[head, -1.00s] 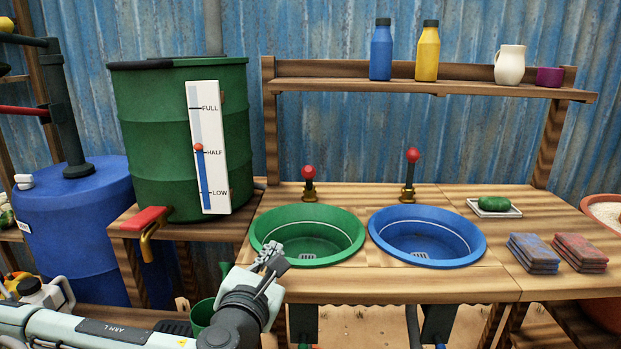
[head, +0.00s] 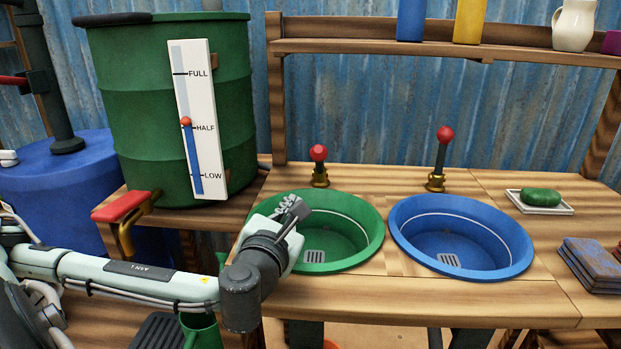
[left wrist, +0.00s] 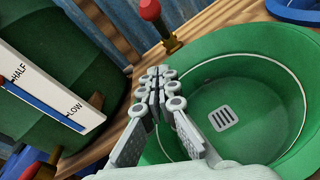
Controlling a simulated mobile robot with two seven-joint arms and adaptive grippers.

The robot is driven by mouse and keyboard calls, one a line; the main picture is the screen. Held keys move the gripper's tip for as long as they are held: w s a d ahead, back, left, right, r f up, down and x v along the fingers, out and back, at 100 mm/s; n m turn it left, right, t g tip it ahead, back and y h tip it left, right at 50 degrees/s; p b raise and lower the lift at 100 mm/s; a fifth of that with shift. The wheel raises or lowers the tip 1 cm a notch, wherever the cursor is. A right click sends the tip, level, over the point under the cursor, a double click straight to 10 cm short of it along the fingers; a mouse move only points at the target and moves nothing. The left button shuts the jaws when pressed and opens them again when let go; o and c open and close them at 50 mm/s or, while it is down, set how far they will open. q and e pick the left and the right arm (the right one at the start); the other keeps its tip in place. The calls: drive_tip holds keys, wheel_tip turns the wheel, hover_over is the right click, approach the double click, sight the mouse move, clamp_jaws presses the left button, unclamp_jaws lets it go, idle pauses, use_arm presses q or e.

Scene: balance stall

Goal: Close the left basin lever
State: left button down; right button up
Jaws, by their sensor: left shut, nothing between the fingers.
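The left basin lever (head: 319,164) has a red ball on a short stem with a brass base, behind the green basin (head: 370,229). It looks shorter than the right lever; I cannot tell which way it leans. It also shows at the top of the left wrist view (left wrist: 157,22). My left gripper (head: 297,207) is over the left part of the green basin, in front of the lever and apart from it. Its fingers are together and empty in the left wrist view (left wrist: 160,88). My right gripper is out of view.
The blue basin (head: 516,267) and its taller, upright red-topped lever (head: 441,158) are to the right. A green barrel (head: 120,110) with a level gauge (head: 205,150) and a red-handled tap (head: 122,207) stands left. A shelf (head: 350,47) crosses behind.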

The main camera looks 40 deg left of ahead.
use_arm(q)
drive_tip(key=w+b, duration=0.1)
drive_tip(key=b, duration=0.1)
approach(320, 163)
drive_tip(key=w+a+f, duration=0.2)
drive_tip(key=w+a, duration=0.1)
drive_tip(key=shift+w+a+r+p, duration=0.15)
drive_tip(key=shift+w+r+p, duration=0.35)
drive_tip(key=shift+r, duration=0.1)
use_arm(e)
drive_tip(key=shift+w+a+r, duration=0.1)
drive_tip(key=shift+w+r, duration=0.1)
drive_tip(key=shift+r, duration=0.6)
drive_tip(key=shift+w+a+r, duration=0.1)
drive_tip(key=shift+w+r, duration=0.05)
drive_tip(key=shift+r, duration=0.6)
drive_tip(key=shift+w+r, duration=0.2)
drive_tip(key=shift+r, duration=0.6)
use_arm(q)
drive_tip(key=shift+a, duration=0.15)
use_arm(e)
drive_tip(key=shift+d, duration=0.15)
